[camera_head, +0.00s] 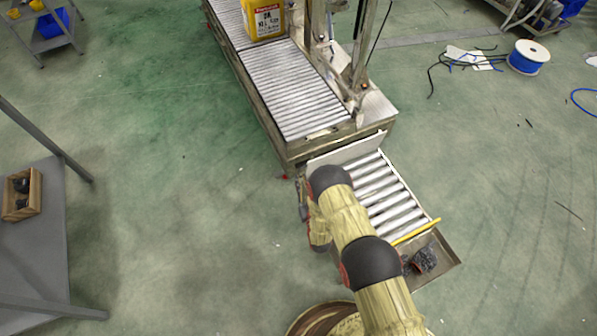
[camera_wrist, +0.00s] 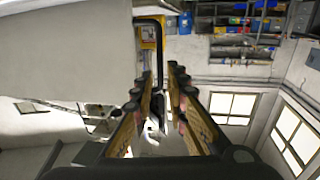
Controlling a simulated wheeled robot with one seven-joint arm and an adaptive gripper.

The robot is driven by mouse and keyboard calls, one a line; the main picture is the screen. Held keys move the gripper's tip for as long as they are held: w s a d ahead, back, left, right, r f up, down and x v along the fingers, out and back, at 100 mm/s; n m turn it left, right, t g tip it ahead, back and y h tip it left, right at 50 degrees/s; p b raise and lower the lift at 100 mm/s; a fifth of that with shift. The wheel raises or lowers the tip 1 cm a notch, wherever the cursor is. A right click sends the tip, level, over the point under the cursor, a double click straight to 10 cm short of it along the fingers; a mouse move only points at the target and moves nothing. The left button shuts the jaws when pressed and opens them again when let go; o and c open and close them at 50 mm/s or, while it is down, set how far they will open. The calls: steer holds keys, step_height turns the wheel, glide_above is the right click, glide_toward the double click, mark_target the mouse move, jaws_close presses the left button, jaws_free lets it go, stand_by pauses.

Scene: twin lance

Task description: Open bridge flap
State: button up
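A pale plate, which looks like the bridge flap (camera_head: 345,150), is at the end of the long conveyor, at the head of a short roller section (camera_head: 388,192). Its exact tilt is hard to tell. In the wrist view a large pale panel (camera_wrist: 65,50), perhaps the same flap, fills the upper left. A thin black bent bar (camera_wrist: 162,45), like a handle, stands at its edge and shows in the gap between my fingers. My gripper (camera_wrist: 160,75) is open. In the head view my arm covers part of the flap, and my gripper shows only partly, left of the roller section.
A yellow canister (camera_head: 264,18) stands on the long conveyor (camera_head: 290,90), beside an upright frame. A yellow bar (camera_head: 416,232) crosses the short section's near end, with a tray edge (camera_head: 445,262) beyond. A grey table (camera_head: 35,245) is at left. Floor between is clear.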

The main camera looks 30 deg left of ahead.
mark_target(299, 171)
steer(key=b+x, duration=0.1)
steer(key=x, duration=0.4)
steer(key=shift+d, duration=0.1)
jaws_close()
stand_by(0.6)
